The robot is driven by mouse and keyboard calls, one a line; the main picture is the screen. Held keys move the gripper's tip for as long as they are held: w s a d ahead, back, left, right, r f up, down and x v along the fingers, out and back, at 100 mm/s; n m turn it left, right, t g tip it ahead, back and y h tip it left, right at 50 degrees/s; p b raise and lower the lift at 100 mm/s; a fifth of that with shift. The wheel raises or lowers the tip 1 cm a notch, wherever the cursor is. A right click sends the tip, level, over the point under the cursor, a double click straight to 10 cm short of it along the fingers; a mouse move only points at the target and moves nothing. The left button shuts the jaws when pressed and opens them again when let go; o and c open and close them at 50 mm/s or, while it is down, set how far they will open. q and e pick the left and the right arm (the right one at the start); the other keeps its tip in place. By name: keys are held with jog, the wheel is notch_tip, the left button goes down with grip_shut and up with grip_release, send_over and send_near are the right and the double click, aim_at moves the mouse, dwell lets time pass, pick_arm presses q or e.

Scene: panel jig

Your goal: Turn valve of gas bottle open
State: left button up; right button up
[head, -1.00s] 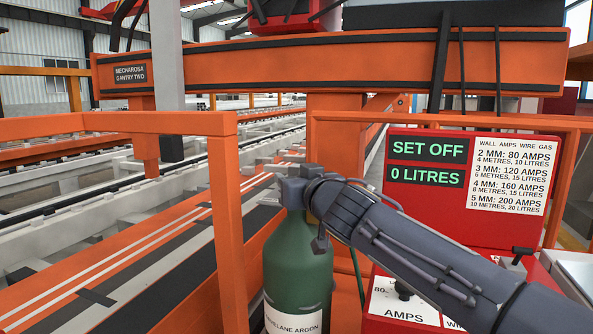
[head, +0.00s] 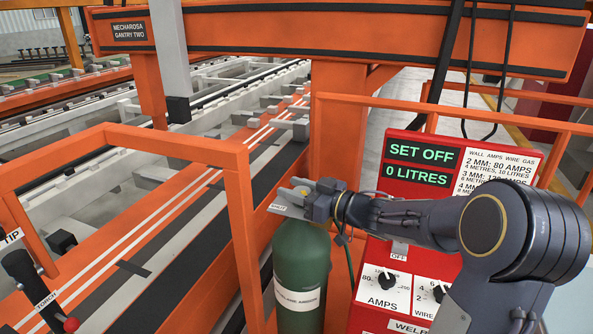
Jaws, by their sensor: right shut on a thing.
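The green gas bottle (head: 300,257) stands upright between the orange rail and the red control box, with a white argon label on its front. My right gripper (head: 296,196) is at the top of the bottle, with its arm coming in from the right. It is shut on the bottle's valve, which is mostly hidden by the fingers. The box's display (head: 421,164) reads SET OFF and 0 LITRES. My left gripper is not in view.
The red control box (head: 375,222) with AMPS dial (head: 388,280) stands right of the bottle, partly behind my right arm. Orange rails (head: 243,235) rise close on the bottle's left. A black torch (head: 30,277) with a red knob stands at lower left.

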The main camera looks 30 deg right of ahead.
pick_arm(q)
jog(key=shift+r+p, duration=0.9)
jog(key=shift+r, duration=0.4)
pick_arm(e)
jog(key=shift+a+r+n+g+y, duration=0.1)
jog(key=shift+r+n+g+y, duration=0.05)
jog(key=shift+n+g+y, duration=1.1)
jog(key=shift+s+a+y, duration=0.1)
jog(key=shift+y, duration=0.15)
jog(key=o, duration=1)
jog(key=shift+c, duration=0.2)
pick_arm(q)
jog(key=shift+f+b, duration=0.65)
pick_arm(e)
jog(key=v, duration=0.8)
